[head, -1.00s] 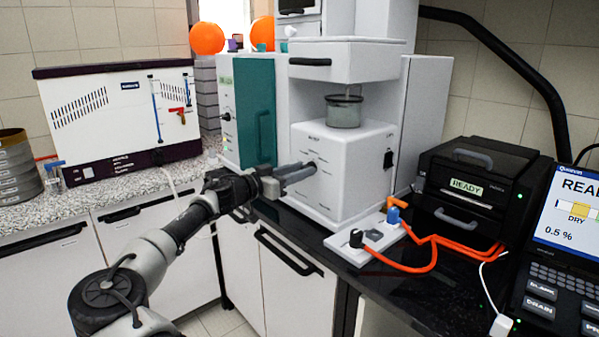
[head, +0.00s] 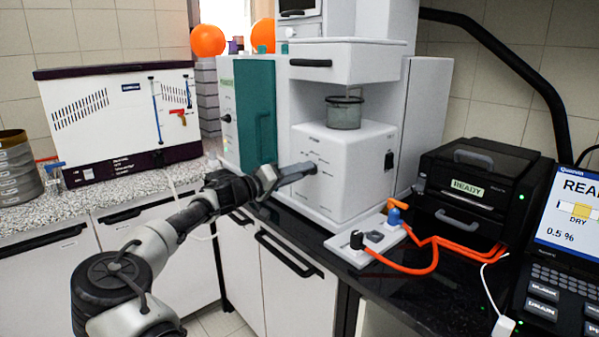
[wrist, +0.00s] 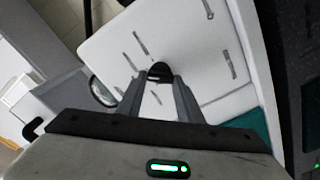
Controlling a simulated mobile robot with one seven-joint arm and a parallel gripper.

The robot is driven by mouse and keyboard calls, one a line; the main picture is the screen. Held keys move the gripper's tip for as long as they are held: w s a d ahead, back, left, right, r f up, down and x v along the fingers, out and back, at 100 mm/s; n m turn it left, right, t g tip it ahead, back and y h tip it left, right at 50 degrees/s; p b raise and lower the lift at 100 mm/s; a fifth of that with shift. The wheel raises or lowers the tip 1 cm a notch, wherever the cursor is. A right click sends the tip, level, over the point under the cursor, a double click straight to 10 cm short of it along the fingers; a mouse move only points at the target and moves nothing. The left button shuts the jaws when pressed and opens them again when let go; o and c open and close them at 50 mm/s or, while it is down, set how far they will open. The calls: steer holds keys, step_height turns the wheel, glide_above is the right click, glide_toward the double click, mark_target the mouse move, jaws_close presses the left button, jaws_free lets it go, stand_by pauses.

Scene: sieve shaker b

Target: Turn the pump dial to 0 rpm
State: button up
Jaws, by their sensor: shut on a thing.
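The black dial (wrist: 158,70) sits on that face, between my fingertips. My gripper (head: 306,170) reaches the face from the left in the head view. It is shut on the dial, and the wrist view shows both fingers (wrist: 159,85) at its sides. In the head view the fingers hide the dial. I cannot read the dial's setting.
A teal-doored unit (head: 255,110) is close on the left. A white switch plate (head: 350,252) with orange cables (head: 436,242) lies in front right. A black READY unit (head: 478,190) stands right.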

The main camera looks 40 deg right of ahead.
steer(key=shift+s+f+n+p, duration=0.15)
steer(key=shift+n+p, duration=3.65)
steer(key=shift+n, duration=2.7)
steer(key=shift+w+f+n+p, duration=0.15)
steer(key=shift+n+p, duration=3.65)
steer(key=shift+n, duration=2.7)
steer(key=shift+s, duration=0.15)
steer(key=o, duration=1.1)
steer(key=a, duration=0.5)
steer(key=s+a+b, duration=0.1)
steer(key=a, duration=1.1)
steer(key=shift+s+a, duration=0.15)
steer(key=shift+a, duration=0.05)
